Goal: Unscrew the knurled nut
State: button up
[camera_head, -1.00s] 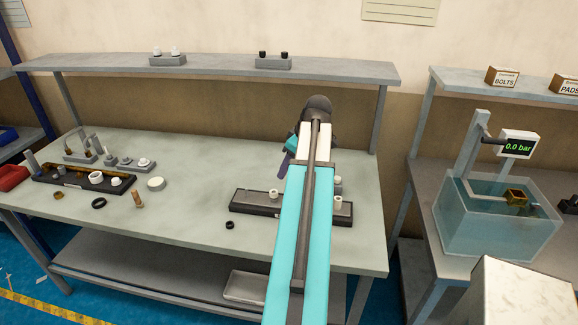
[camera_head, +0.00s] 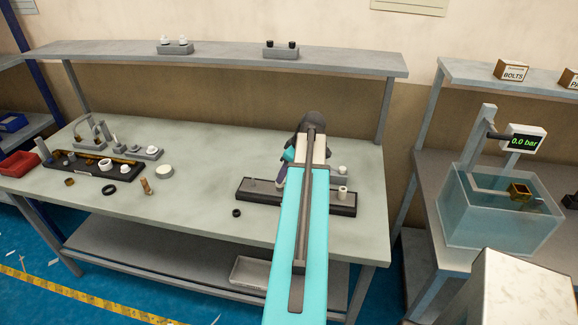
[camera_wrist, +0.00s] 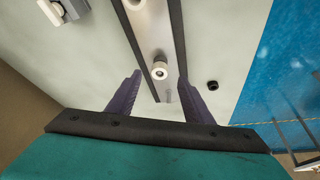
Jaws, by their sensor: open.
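A larger white piece (camera_wrist: 143,5) is cut off at the top of the wrist view.
A black ring (camera_head: 237,212) lies in front of the tray. A grey block with a white knob (camera_head: 340,173) stands behind it. Another dark tray with parts (camera_head: 66,168) is at the left. A water tank (camera_head: 490,225) stands right. The bench's middle is mostly clear.

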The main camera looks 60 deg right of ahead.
jog(key=shift+p+x, duration=0.65)
jog(key=shift+x, duration=1.7)
grip_shut()
jog(key=shift+r, duration=0.75)
jog(key=shift+r+p, duration=0.35)
jog(key=shift+p, duration=0.05)
jog(key=shift+r+p, duration=0.6)
jog(key=shift+r, duration=0.9)
